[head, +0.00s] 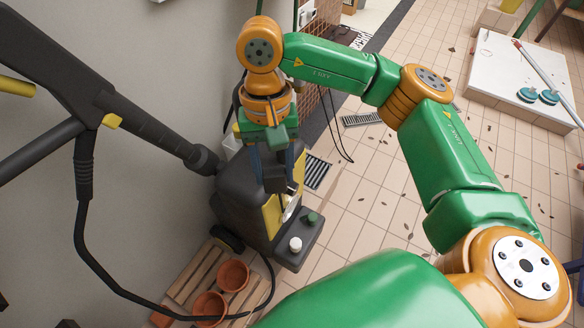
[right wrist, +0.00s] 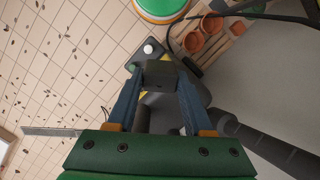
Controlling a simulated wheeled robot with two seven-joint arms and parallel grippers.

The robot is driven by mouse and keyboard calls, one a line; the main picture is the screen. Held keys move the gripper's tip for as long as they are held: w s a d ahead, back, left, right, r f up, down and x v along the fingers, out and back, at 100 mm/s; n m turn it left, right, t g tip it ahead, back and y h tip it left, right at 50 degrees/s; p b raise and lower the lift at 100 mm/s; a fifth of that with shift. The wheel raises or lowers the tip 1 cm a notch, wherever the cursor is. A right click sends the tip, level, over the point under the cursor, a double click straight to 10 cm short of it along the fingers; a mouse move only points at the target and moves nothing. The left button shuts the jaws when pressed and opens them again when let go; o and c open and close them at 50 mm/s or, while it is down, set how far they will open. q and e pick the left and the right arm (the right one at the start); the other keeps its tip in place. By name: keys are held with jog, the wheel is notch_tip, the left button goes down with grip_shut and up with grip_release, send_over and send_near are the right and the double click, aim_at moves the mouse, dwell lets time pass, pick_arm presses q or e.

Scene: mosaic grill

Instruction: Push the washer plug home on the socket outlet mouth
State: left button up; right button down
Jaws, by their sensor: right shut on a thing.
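My right gripper (head: 277,175) points down in front of the pressure washer (head: 238,200), a dark grey body with a yellow panel (head: 271,218). Its blue fingers are shut on a dark block, which I take to be the washer plug (right wrist: 160,74). In the right wrist view the block sits between the fingertips of the right gripper (right wrist: 159,85). I cannot make out the socket outlet mouth, nor whether the plug touches anything. My left gripper is not in view.
A black lance and hose run along the wall at left. Terracotta pots (head: 233,275) stand on a wooden pallet (head: 186,282) below the washer. A white knob (head: 295,244) shows on the washer's base. Open tiled floor lies to the right, with a white slab (head: 510,75) beyond.

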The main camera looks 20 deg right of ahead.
jog(key=w+a+r+m+t+y+p, duration=0.1)
jog(key=w+a+r+m+y+p, duration=0.2)
jog(key=w+r+m+y, duration=0.3)
jog(key=w+a+r+m+t+y+p, duration=0.1)
jog(key=w+a+r+m+y+p, duration=0.25)
jog(key=r+m, duration=0.4)
jog(key=w+d+r+m+t+p, duration=0.6)
jog(key=w+d+r+m+t, duration=0.3)
jog(key=t, duration=0.6)
jog(key=d+r+m, duration=0.1)
jog(key=d+m, duration=0.1)
jog(key=m, duration=0.1)
jog(key=shift+w+d+r, duration=0.15)
jog(key=shift+w, duration=0.2)
jog(key=x, duration=0.5)
jog(key=shift+w+a, duration=0.2)
jog(key=shift+w, duration=0.1)
jog(key=shift+r+p, duration=0.1)
jog(key=shift+p, duration=0.2)
